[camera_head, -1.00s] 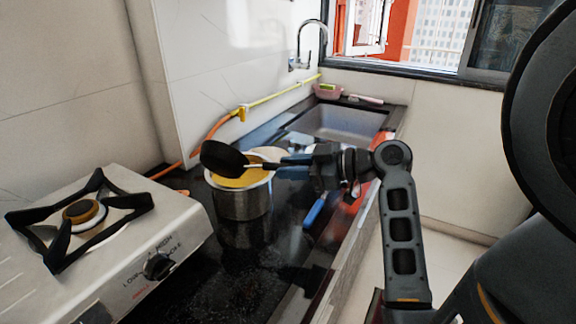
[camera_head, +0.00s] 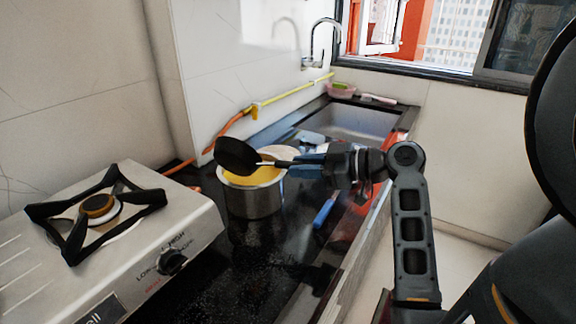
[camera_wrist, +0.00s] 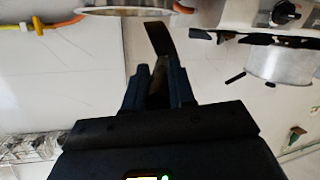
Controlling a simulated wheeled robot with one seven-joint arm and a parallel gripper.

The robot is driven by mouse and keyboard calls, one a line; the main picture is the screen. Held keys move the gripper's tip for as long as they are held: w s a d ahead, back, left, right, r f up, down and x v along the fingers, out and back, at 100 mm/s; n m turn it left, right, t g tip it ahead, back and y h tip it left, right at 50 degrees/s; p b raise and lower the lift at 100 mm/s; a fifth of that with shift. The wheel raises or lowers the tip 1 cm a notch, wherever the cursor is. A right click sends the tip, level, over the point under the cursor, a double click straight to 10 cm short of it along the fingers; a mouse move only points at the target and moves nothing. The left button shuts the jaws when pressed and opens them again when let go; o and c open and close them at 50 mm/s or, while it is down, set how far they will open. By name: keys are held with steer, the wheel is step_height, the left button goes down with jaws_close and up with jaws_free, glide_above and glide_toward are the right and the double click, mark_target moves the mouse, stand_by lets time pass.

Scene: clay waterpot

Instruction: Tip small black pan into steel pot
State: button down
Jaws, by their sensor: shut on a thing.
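The small black pan (camera_head: 237,155) hangs over the back left rim of the steel pot (camera_head: 254,200) in the head view. It looks tilted, and I cannot tell whether anything is in it. The pot stands upright on the dark counter with yellow contents (camera_head: 262,176) showing. My gripper (camera_head: 293,163) is shut on the pan's handle, to the right of and above the pot. In the wrist view, my fingers (camera_wrist: 153,82) hold a dark strip of handle (camera_wrist: 158,38). The pan's bowl is out of that view, where a metal rim shows at the top edge.
A gas stove (camera_head: 140,240) stands to the left of the pot. A blue-handled tool (camera_head: 325,210) lies to the right of the steel pot. A sink (camera_head: 350,122) is behind, a hose (camera_head: 235,122) along the wall.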

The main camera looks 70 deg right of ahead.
steer(key=shift+d+r+m+y+p, duration=0.15)
steer(key=shift+d+m+y+p, duration=0.1)
steer(key=shift+d+m+p, duration=0.4)
steer(key=shift+d+r+m+y+p, duration=0.15)
steer(key=shift+d+m+y+p, duration=0.15)
steer(key=shift+m+p, duration=0.55)
stand_by(1.1)
steer(key=shift+s+d+m+t+p, duration=0.1)
steer(key=shift+d+m+t+p, duration=0.2)
steer(key=shift+m+p, duration=0.1)
stand_by(0.6)
steer(key=shift+d+m, duration=0.1)
steer(key=shift+m, duration=0.2)
stand_by(0.3)
steer(key=r+n, duration=0.1)
steer(key=r, duration=0.2)
steer(key=shift+a+n, duration=0.35)
steer(key=shift+n, duration=0.05)
steer(key=shift+f+p, duration=0.3)
steer(key=shift+p, duration=0.4)
steer(key=shift+f, duration=0.2)
